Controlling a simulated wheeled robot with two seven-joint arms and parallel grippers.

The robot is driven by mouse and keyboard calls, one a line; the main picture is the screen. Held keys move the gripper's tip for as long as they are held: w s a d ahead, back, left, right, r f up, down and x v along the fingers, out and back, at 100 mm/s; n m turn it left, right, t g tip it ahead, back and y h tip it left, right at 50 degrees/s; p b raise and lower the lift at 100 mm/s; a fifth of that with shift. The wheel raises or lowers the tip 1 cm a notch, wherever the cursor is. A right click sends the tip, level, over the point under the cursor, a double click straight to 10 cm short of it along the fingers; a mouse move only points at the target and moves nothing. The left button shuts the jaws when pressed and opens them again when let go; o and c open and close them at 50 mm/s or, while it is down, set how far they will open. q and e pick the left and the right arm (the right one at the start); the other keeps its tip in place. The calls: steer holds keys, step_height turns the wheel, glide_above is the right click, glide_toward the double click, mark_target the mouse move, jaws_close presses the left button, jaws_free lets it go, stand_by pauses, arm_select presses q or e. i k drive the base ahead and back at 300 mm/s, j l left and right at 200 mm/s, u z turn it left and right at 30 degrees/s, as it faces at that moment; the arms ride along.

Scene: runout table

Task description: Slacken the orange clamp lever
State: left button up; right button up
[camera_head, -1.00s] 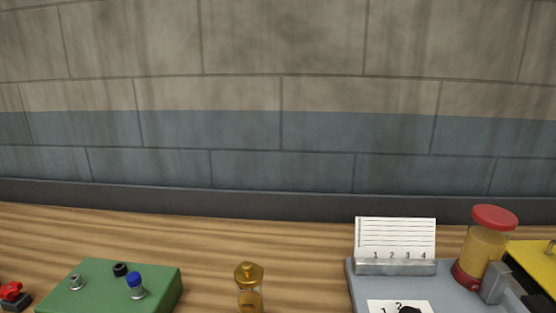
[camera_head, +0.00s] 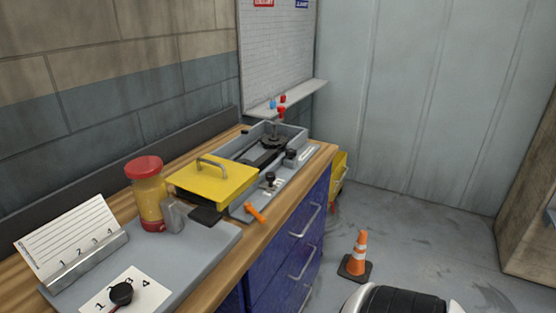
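The orange clamp lever (camera_head: 255,213) shows in the head view at the front edge of the grey fixture (camera_head: 284,187), low on its near side. It points out toward the bench's front edge. The fixture is a grey box with dark mechanism parts (camera_head: 268,147) inside and a black knob (camera_head: 270,178) on its front face. A yellow cover with a grey handle (camera_head: 214,182) sits at its left end. Neither of my grippers is in view.
A grey board with a red-lidded yellow jar (camera_head: 147,195), a numbered card (camera_head: 72,242) and a dial (camera_head: 121,293) lies left on the wooden bench. Blue drawers (camera_head: 290,245) are below. A traffic cone (camera_head: 358,255) stands on the floor at right.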

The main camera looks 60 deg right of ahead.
mark_target(248, 210)
steer(key=z, duration=1.6)
